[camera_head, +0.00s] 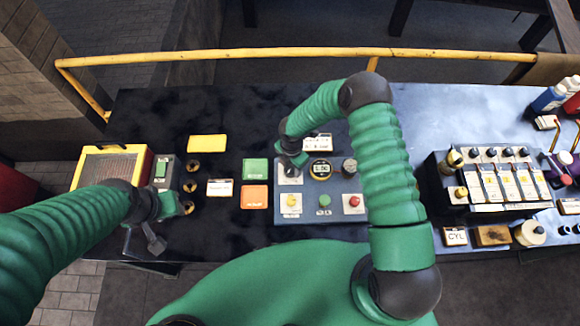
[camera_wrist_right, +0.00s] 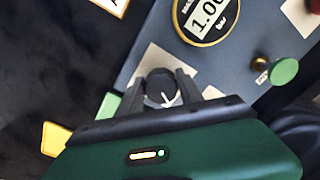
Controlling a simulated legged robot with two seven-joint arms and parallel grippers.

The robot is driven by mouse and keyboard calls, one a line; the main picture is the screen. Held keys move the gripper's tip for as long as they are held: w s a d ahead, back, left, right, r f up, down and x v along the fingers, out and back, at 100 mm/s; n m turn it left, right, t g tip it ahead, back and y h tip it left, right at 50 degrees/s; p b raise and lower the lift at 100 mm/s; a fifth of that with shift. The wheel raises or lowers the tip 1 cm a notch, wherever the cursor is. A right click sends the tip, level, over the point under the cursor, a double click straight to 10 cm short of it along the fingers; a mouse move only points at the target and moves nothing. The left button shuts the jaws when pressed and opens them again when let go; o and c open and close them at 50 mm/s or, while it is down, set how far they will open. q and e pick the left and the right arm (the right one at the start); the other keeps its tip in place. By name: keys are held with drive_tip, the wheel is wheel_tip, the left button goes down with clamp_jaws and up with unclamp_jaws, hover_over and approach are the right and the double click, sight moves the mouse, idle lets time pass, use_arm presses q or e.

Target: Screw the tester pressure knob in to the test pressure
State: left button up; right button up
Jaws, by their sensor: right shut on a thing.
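The tester (camera_head: 322,203) is a blue-grey box on the bench in the head view. Its dark round pressure knob with a white pointer mark (camera_wrist_right: 160,89) sits on a pale square plate in the right wrist view. My right gripper (camera_head: 291,167) is over the upper left of the panel; in the wrist view its fingers (camera_wrist_right: 158,90) are on both sides of the knob, shut on it. The round gauge (camera_wrist_right: 205,18) beside it shows digits that look like 1.0-something. My left gripper (camera_head: 154,242) hangs at the bench's front left, its jaws too small to judge.
On the tester are a green button (camera_head: 324,200), a red button (camera_head: 354,201) and a yellow one (camera_head: 291,201). Green (camera_head: 255,168) and orange (camera_head: 254,196) trays lie to its left. A block of several valves (camera_head: 490,180) stands right. A yellow rail (camera_head: 300,53) runs behind.

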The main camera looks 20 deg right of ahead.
drive_tip(key=shift+s+a, duration=0.15)
use_arm(q)
drive_tip(key=shift+d, duration=0.45)
use_arm(e)
drive_tip(key=shift+a, duration=0.1)
use_arm(q)
drive_tip(key=shift+a+f, duration=0.1)
drive_tip(key=shift+a, duration=0.05)
use_arm(e)
drive_tip(key=shift+a+f, duration=0.1)
drive_tip(key=shift+a, duration=0.05)
